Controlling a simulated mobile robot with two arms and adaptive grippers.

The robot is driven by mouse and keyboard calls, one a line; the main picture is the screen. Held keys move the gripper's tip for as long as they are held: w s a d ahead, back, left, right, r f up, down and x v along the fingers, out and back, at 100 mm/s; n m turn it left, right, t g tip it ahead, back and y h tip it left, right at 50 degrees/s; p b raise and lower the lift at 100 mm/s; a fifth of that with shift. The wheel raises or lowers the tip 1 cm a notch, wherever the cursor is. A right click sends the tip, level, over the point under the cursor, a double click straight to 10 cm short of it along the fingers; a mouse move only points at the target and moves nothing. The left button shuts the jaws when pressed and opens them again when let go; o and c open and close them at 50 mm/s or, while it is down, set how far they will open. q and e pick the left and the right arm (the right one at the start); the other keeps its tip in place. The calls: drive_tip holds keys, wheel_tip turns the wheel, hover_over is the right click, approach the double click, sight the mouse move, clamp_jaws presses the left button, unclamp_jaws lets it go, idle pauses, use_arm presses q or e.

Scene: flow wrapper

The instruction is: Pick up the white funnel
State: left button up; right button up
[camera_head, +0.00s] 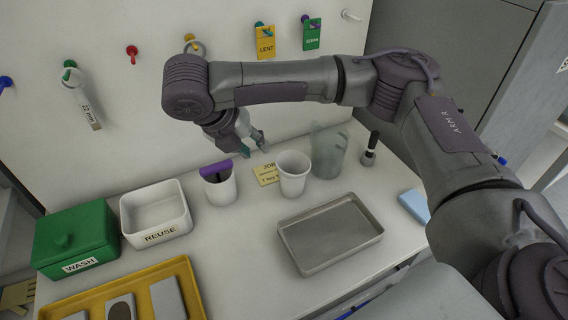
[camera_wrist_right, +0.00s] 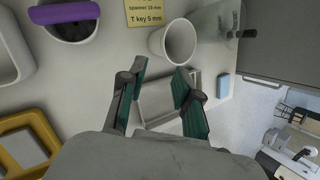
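A white, tapered, open-topped vessel (camera_head: 293,174) stands upright on the white worktop; it is the closest match to the white funnel, but I cannot see a spout. In the right wrist view the vessel (camera_wrist_right: 174,42) lies just beyond the fingertips, its round mouth visible. My right gripper (camera_head: 254,146) hangs from the arm reaching in from the right, up and left of the vessel in the head view. In the wrist view its teal-padded fingers (camera_wrist_right: 160,78) are apart with nothing between them, not touching the vessel. My left gripper is not in view.
A white cup with a purple piece (camera_head: 221,188) stands left of the vessel, and a clear jug (camera_head: 328,150) close on its right. A grey metal tray (camera_head: 350,262) lies in front. The REUSE bin (camera_head: 183,228), green WASH box (camera_head: 110,238) and yellow tray (camera_head: 196,279) are left.

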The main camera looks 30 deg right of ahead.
approach(290, 176)
drive_tip(key=w+f, duration=0.2)
drive_tip(key=w, duration=0.1)
drive_tip(key=w+d+f, duration=0.1)
drive_tip(key=f, duration=0.1)
drive_tip(key=w+d+f, duration=0.1)
drive_tip(key=d+f, duration=0.1)
drive_tip(key=shift+w, duration=0.2)
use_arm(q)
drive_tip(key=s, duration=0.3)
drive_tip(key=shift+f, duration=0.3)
use_arm(e)
clamp_jaws()
